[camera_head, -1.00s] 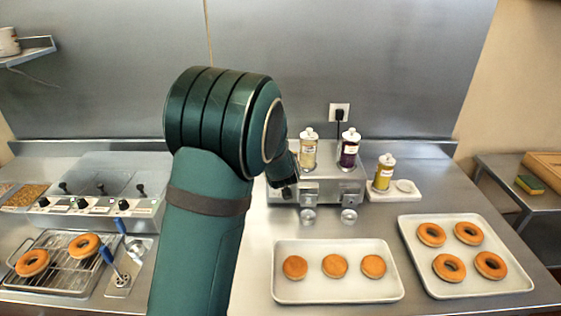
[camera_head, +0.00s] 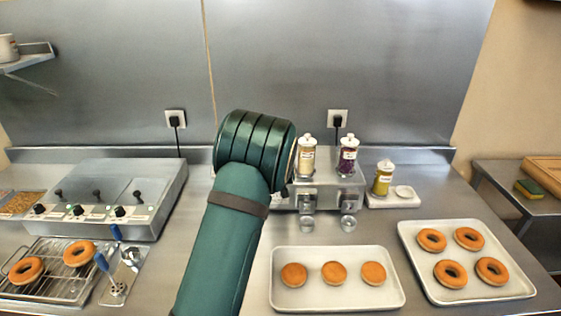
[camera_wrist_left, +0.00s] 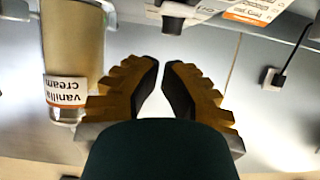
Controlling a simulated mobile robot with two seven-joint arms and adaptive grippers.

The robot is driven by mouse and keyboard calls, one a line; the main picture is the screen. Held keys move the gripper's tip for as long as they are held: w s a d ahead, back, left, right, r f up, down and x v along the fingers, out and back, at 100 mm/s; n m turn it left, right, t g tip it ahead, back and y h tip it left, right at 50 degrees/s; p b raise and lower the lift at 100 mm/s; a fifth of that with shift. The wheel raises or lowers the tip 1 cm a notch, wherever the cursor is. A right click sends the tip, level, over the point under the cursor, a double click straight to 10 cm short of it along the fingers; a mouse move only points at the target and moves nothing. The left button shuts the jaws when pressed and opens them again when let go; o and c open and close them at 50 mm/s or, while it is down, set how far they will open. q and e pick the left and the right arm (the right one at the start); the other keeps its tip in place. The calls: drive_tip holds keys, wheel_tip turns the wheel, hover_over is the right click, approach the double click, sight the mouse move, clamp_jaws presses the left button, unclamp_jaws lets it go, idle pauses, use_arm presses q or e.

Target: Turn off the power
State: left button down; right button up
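The grey machine (camera_head: 150,185) at the left has small levers, dark knobs and a green light (camera_head: 77,210) on its front panel. A black plug (camera_head: 175,121) sits in the wall outlet behind it, and a second plug (camera_head: 339,121) sits in the outlet behind the metal dispenser (camera_head: 330,192). In the left wrist view, a white outlet with a black plug (camera_wrist_left: 272,77) and cord shows at right. My left gripper (camera_wrist_left: 161,66) looks shut and empty, its fingertips nearly together. My green left arm hides it in the head view. My right gripper is out of view.
A vanilla cream bottle (camera_wrist_left: 72,55) is close beside my left gripper. Bottles stand on the dispenser. Trays of doughnuts (camera_head: 337,300) (camera_head: 466,285) fill the counter's front right, with a wire rack (camera_head: 55,282) at front left.

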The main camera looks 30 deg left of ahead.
use_arm(q)
drive_tip(key=shift+s+d+f, duration=0.1)
drive_tip(key=shift+s+f, duration=0.05)
drive_tip(key=shift+f, duration=0.55)
drive_tip(key=shift+s+d+f, duration=0.1)
drive_tip(key=shift+s+f, duration=0.05)
drive_tip(key=shift+f, duration=0.55)
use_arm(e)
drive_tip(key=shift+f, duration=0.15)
